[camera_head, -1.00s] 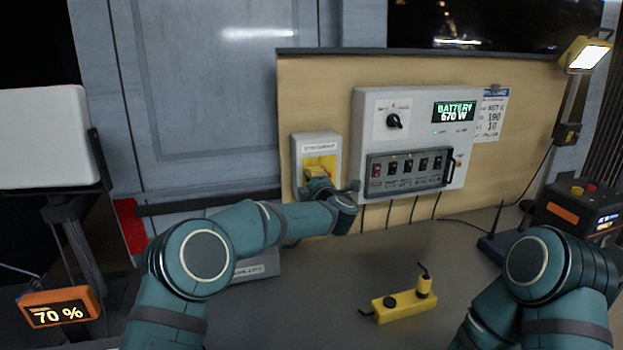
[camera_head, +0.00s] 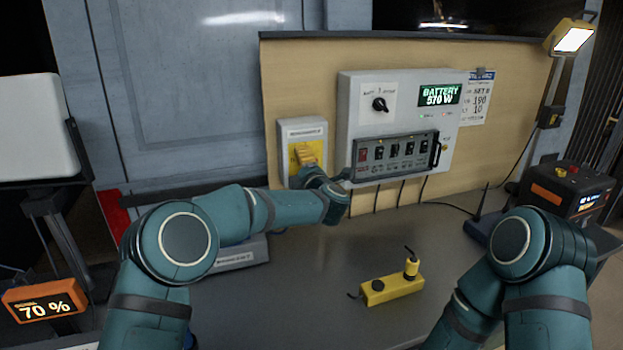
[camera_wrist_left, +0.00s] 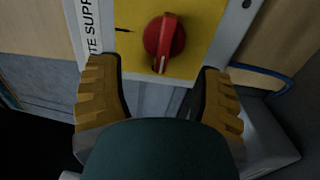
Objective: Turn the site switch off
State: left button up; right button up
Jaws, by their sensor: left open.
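The site switch is a white box (camera_head: 285,128) with a yellow front, mounted on the wooden panel left of the grey control box. The left wrist view shows its red rotary handle (camera_wrist_left: 163,42), roughly upright, on the yellow plate (camera_wrist_left: 205,30); part of a label beside it reads "TE SUPP". My left gripper (camera_wrist_left: 160,75) is open, its yellow-padded fingers spread to either side just below the handle, holding nothing. In the head view my left gripper (camera_head: 308,168) covers the box's lower part and hides the handle. My right arm shows at right, its gripper out of view.
A yellow pendant (camera_head: 392,289) lies on the grey bench (camera_head: 320,265). An orange "70 %" display (camera_head: 45,300) stands at left.

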pick_arm(q)
jog(key=v, duration=1)
jog(key=shift+s+d, duration=0.1)
